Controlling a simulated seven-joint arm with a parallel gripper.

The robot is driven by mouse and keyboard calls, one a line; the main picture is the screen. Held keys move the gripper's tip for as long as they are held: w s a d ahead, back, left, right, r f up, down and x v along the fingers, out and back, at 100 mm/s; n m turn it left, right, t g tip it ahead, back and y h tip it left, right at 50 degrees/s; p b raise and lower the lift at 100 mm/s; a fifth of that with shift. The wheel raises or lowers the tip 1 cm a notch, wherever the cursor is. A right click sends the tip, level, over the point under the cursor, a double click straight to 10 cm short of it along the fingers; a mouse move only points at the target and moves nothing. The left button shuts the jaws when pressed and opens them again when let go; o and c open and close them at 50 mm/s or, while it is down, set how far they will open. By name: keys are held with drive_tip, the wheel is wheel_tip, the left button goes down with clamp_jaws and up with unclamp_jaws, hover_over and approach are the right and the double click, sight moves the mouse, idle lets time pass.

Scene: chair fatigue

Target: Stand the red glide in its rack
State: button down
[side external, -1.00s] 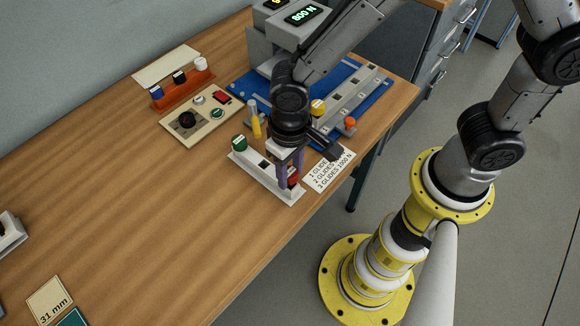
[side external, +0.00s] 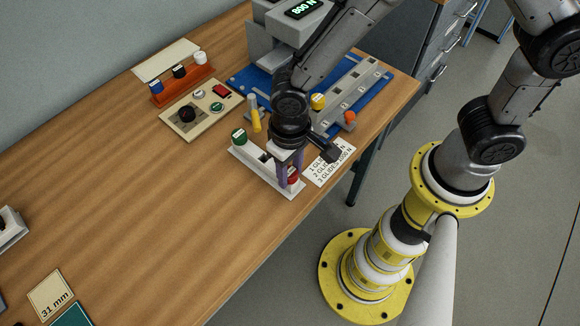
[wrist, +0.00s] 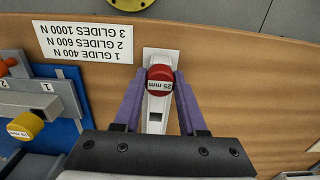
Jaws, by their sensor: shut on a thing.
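The red glide (wrist: 160,84), marked 25 mm, has a round red top and shows between my purple fingers in the wrist view. In the side view the red glide (side external: 293,175) is partly hidden by a finger. My gripper (side external: 287,178) is shut on it, over the near right end of the white rack (side external: 258,172). The rack (wrist: 161,56) lies under the glide in the wrist view. A green glide (side external: 239,136) stands at the rack's other end, with a dark empty socket between. Whether the red glide's lower end is inside a socket is hidden.
A printed card (side external: 331,166) lies right of the rack. A blue mat with a grey slotted fixture (side external: 350,92) and a control panel (side external: 197,110) are farther back.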

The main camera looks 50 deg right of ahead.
sight(290, 171)
drive_tip(key=shift+c, duration=1.9)
unclamp_jaws()
wheel_tip(290, 171, up, 14)
drive_tip(key=shift+f, duration=0.1)
